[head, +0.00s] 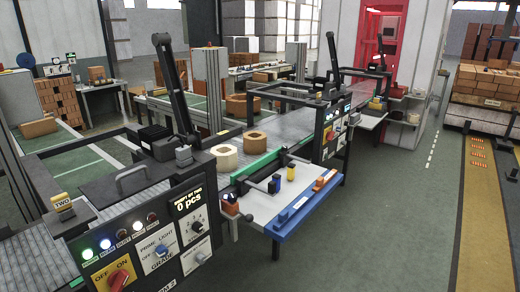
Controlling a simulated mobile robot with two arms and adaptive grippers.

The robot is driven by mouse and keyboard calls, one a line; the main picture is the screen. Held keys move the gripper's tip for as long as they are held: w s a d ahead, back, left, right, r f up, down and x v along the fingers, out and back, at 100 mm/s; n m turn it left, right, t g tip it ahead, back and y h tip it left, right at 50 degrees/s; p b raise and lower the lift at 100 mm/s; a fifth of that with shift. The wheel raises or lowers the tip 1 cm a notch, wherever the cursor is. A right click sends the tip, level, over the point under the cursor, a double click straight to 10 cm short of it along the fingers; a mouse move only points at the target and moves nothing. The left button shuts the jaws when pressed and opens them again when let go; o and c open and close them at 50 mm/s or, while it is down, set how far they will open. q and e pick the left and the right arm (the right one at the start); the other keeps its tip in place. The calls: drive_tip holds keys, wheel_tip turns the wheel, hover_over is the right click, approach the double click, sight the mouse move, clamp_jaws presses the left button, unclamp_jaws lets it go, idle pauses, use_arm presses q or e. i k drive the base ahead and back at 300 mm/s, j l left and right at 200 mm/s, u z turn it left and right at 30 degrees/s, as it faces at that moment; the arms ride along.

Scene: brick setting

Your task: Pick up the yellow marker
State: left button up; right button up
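A small yellow upright piece (291,173) stands on the pale worktable (262,205) in the middle of the head view, close to the green-edged conveyor. It is too small to tell for certain that it is a marker. A yellow block labelled TWO (62,204) sits on the machine at the left. Neither of my grippers shows in the head view, and nothing is seen holding either yellow thing.
A control panel (150,245) with lit buttons and knobs fills the lower left. A blue strip (292,217) edges the worktable. Green floor (390,220) is clear to the right.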

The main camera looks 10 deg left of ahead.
sight(291, 171)
drive_tip(key=i+l+u, duration=0.1)
drive_tip(key=u, duration=0.3)
drive_tip(key=i+l+u, duration=0.15)
drive_tip(key=u, duration=0.3)
drive_tip(key=l+u, duration=0.2)
drive_tip(key=u, duration=0.2)
drive_tip(key=i+l, duration=0.05)
